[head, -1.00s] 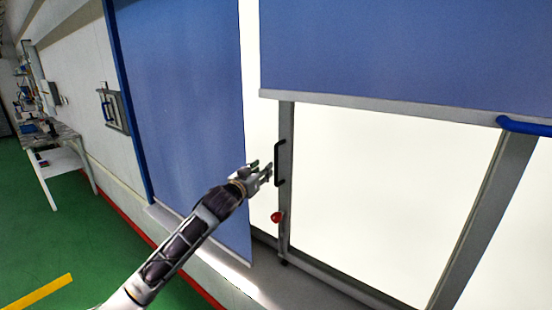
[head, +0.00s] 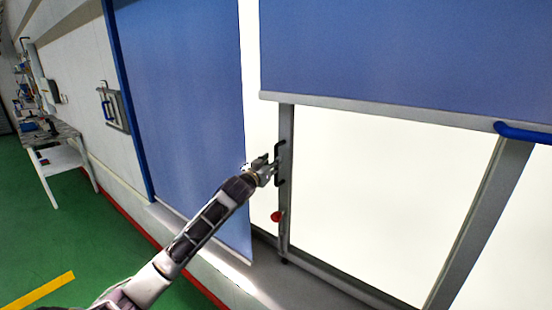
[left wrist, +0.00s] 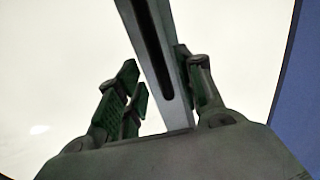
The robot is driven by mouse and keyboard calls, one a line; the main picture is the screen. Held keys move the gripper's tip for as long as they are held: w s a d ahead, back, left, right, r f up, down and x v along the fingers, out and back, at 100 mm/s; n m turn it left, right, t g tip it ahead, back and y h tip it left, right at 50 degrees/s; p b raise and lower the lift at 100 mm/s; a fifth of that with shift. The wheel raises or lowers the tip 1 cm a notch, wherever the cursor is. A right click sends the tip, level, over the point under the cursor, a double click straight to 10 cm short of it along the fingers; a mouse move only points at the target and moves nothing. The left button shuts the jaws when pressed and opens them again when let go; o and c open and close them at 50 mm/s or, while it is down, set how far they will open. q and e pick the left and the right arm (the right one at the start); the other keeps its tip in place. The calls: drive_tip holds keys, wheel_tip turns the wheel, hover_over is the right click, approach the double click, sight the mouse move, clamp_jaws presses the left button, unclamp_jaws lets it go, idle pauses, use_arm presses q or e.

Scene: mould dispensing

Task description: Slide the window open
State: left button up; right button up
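The window's sash has a grey upright frame (head: 287,122), with a black bar handle (head: 279,147) on its left side. Bright glass (head: 390,190) lies to the right of the upright. My left gripper (head: 272,168) is at the handle's middle and overlaps it in the head view. In the left wrist view, its fingers (left wrist: 162,88) stand apart, with the dark handle (left wrist: 151,45) and grey frame running between them. I cannot tell whether either finger touches the handle. My right gripper is in neither view.
A blue blind (head: 185,110) hangs left of the handle, and another blue blind (head: 400,55) covers the window's top. A red knob (head: 277,216) is on the frame below the handle. A grey sill (head: 262,278) runs underneath. A workbench (head: 55,160) stands far left.

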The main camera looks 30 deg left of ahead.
use_arm(q)
drive_tip(key=shift+w+a+p, duration=0.15)
drive_tip(key=shift+w+p, duration=0.1)
drive_tip(key=shift+w, duration=0.85)
drive_tip(key=shift+w+a+p, duration=0.1)
drive_tip(key=shift+w+p, duration=0.1)
drive_tip(key=shift+w, duration=0.85)
clamp_jaws()
